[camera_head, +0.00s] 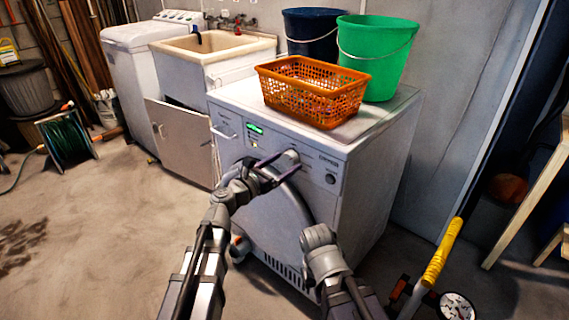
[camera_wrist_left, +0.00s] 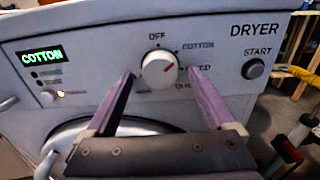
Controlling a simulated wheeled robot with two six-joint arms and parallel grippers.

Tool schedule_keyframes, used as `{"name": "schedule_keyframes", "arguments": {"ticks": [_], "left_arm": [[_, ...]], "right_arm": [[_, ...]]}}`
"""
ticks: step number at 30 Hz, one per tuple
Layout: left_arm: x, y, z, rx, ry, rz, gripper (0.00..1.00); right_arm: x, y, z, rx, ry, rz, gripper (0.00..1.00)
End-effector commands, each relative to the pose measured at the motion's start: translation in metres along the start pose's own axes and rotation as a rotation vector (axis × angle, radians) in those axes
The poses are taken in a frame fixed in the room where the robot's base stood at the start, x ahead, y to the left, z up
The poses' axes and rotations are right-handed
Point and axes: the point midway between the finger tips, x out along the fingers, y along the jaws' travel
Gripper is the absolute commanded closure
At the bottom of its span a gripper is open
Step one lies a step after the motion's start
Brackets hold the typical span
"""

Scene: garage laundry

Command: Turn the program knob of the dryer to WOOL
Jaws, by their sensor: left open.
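The white dryer (camera_head: 330,215) stands ahead of me, its front panel facing me. The green display (camera_wrist_left: 41,56) reads COTTON. OFF, COTTON and part of QUICK are readable around the knob; other labels are partly covered by my fingers, and I cannot read WOOL. My left gripper (camera_head: 287,163) is open, with its purple fingers on either side of the knob; contact is unclear. The right arm shows low in the head view, but its gripper fingers do not.
The START button (camera_wrist_left: 253,69) is right of the knob. An orange basket (camera_head: 300,106) and a green bucket (camera_head: 372,75) stand on the dryer, near a dark blue bucket (camera_head: 308,22). A yellow-handled tool (camera_head: 443,252) is at right. The floor at left is mostly clear.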

Motion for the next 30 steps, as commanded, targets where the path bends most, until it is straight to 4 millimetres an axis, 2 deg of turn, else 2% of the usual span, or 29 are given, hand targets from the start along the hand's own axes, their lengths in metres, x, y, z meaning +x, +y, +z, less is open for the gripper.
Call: {"name": "schedule_keyframes", "arguments": {"ticks": [11,30], "left_arm": [[0.0048,-0.0005,0.0,0.0,0.0,0.0,0.12],[0.0047,-0.0002,0.0,0.0,0.0,0.0,0.84]], "right_arm": [[0.0,0.0,0.0,0.0,0.0,0.0,1.0],[0.0,0.0,0.0,0.0,0.0,0.0,1.0]]}}
